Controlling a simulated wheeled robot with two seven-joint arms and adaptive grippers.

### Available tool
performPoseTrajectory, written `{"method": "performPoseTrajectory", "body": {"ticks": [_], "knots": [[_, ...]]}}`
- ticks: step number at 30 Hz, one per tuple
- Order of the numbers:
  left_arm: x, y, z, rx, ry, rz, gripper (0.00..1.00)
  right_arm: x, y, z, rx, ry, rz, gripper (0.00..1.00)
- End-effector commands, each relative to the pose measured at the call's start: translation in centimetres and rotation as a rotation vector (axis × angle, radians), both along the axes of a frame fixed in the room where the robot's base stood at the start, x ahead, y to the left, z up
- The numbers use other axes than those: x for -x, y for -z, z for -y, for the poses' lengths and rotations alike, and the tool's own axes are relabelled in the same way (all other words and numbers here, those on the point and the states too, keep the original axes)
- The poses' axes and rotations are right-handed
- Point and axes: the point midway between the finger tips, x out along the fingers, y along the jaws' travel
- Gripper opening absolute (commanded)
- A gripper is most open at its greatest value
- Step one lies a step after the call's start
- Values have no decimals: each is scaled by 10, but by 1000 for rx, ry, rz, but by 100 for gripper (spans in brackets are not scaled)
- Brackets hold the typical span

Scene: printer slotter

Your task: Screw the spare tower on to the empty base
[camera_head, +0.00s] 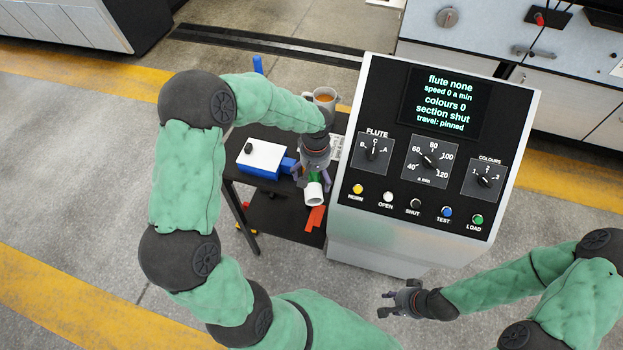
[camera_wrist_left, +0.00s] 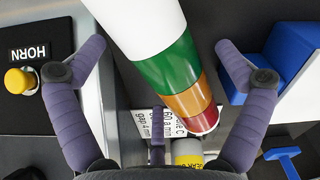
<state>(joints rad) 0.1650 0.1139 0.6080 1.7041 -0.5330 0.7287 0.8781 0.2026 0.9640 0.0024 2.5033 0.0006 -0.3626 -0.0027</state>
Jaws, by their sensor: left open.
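The tower, with white, green, amber and red bands, lies at a slant between the fingers of my left gripper (camera_wrist_left: 160,85) in the left wrist view; its green band (camera_wrist_left: 165,65) is near the middle. The fingers are open, with gaps on both sides of it. In the head view, the left gripper (camera_head: 312,180) is over the small dark table, with the tower's white end (camera_head: 314,194) showing below it. My right gripper (camera_head: 392,302) is open and empty in front of the console. I cannot make out the empty base for certain.
The console (camera_head: 430,150) stands right beside the table (camera_head: 285,222). On the table are a blue box with a white top (camera_head: 262,158) and a mug (camera_head: 324,97).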

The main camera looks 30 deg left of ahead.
Motion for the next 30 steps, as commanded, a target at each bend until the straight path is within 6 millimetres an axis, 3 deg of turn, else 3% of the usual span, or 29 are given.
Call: {"method": "performPoseTrajectory", "body": {"ticks": [3,9,11,23,30], "knots": [[0,-1,0,0,0,0,100,0,-1,0,0,0,0,34],[0,-1,0,0,0,0,44,0,-1,0,0,0,0,34],[0,-1,0,0,0,0,30,0,-1,0,0,0,0,34],[0,-5,0,0,0,0,30,0,-2,0,0,0,0,34],[-1,-33,0,0,-1,4,30,0,-9,0,0,0,0,34]]}}
